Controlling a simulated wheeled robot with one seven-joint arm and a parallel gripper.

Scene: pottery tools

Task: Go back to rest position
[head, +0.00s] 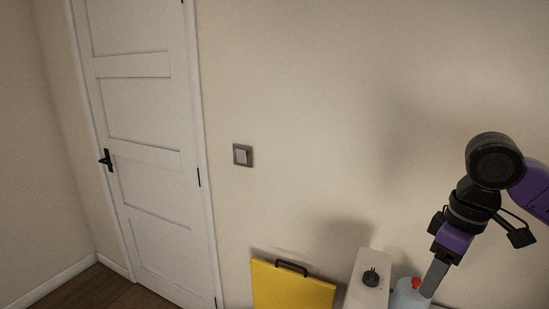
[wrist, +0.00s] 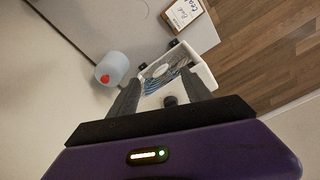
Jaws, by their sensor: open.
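My gripper (head: 434,279) points downward at the right of the head view, on my purple and black arm. Its tip overlaps the pale blue bottle there, and I cannot tell how far apart they are. In the wrist view the two dark fingers of my gripper (wrist: 160,80) are spread apart. I see nothing held between them. A white container (wrist: 206,74) with thin tools shows beyond the fingertips and is partly hidden by them.
The pale blue bottle (head: 404,297) with a red cap also shows in the wrist view (wrist: 113,66). A yellow panel (head: 291,288) with a black handle and a pale block (head: 360,296) with a dark knob stand left of it. A door (head: 145,150) is at left.

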